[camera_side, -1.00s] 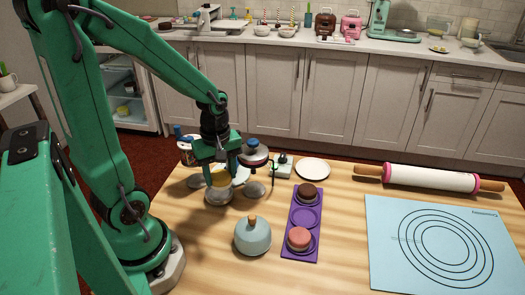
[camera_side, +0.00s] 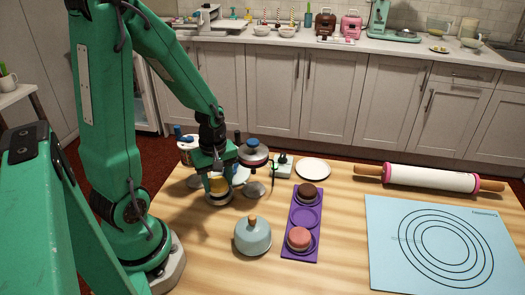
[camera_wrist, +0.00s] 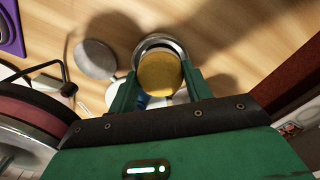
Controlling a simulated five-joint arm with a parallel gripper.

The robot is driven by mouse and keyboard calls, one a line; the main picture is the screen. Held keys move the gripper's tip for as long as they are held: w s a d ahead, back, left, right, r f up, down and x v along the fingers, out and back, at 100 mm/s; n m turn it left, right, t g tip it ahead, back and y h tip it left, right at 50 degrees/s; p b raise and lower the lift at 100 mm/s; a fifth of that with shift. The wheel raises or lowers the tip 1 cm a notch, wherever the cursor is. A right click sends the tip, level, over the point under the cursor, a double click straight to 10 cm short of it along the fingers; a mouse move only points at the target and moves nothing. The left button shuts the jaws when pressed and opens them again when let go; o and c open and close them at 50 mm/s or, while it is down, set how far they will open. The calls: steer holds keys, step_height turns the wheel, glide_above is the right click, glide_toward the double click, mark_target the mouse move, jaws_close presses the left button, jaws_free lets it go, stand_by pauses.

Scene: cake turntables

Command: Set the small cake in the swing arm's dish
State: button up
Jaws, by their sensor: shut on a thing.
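A small yellow cake (camera_wrist: 160,74) is between the two green fingers of my gripper (camera_wrist: 157,88), which is shut on it. In the side view the cake (camera_side: 218,185) sits low, at or just above a round metal dish (camera_side: 219,201). In the wrist view the dish's rim (camera_wrist: 158,40) shows around the cake's far side. I cannot tell whether the cake touches the dish's floor. My gripper (camera_side: 217,178) hides part of the cake and whatever carries the dish.
A grey disc (camera_side: 254,189) is close to the right of the dish, and a tiered stand (camera_side: 253,152) rises behind it. A grey-blue dome (camera_side: 252,238) stands in front. A purple tray (camera_side: 296,249) holds brown and pink cakes. A rolling pin (camera_side: 430,179) and blue mat (camera_side: 384,270) lie right.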

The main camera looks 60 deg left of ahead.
mark_target(218, 183)
steer(key=shift+f, duration=0.45)
steer(key=shift+f, duration=0.15)
steer(key=o, duration=0.9)
steer(key=shift+o, duration=0.2)
step_height(218, 183, up, 12)
steer(key=shift+r, duration=0.2)
steer(key=shift+d, duration=0.1)
stand_by(0.6)
